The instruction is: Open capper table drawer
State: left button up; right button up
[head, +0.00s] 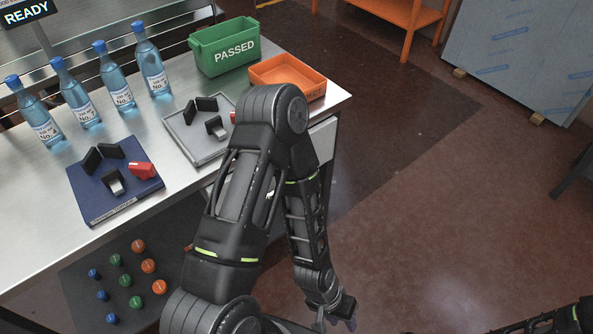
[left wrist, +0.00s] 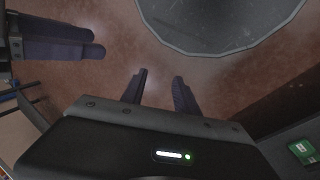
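The capper table (head: 30,240) is a steel-topped bench at the left of the head view. Under its right corner a pale panel (head: 323,140), which looks like a drawer front, shows in part; my left arm hides the rest. I cannot tell how far it stands out. My left gripper (head: 337,320) is low, beyond the table's front edge and apart from the panel. In the left wrist view its fingers (left wrist: 161,88) are apart with nothing between them. Two dark fingers at that view's upper left seem to be my right gripper (left wrist: 85,42); their opening is unclear.
On the table are several blue bottles (head: 112,75), a green PASSED bin (head: 222,47), an orange tray (head: 300,78), a grey tray (head: 190,147) and a blue tray (head: 95,205). Coloured caps (head: 148,266) lie below the front edge. The brown floor at right is mostly clear.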

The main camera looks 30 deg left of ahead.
pick_arm(q)
jog(key=shift+o, duration=0.5)
jog(key=w+a+r+m+y+b, duration=0.1)
jog(key=w+a+r+m, duration=0.1)
jog(key=w+a+r, duration=0.55)
jog(key=w+a+r+m+y+b, duration=0.15)
jog(key=w+a, duration=0.35)
jog(key=w, duration=0.5)
jog(key=w+a+r+m+y, duration=0.1)
jog(key=w+a+r+y, duration=0.2)
jog(key=a+r, duration=1.2)
jog(key=shift+a+y+b, duration=0.25)
jog(key=shift+y+b, duration=0.2)
jog(key=shift+f+m, duration=0.15)
jog(key=shift+m, duration=0.1)
jog(key=f, duration=0.2)
jog(key=a+f, duration=0.1)
jog(key=f, duration=0.4)
jog(key=shift+w+a+f, duration=0.15)
jog(key=shift+w+f, duration=0.1)
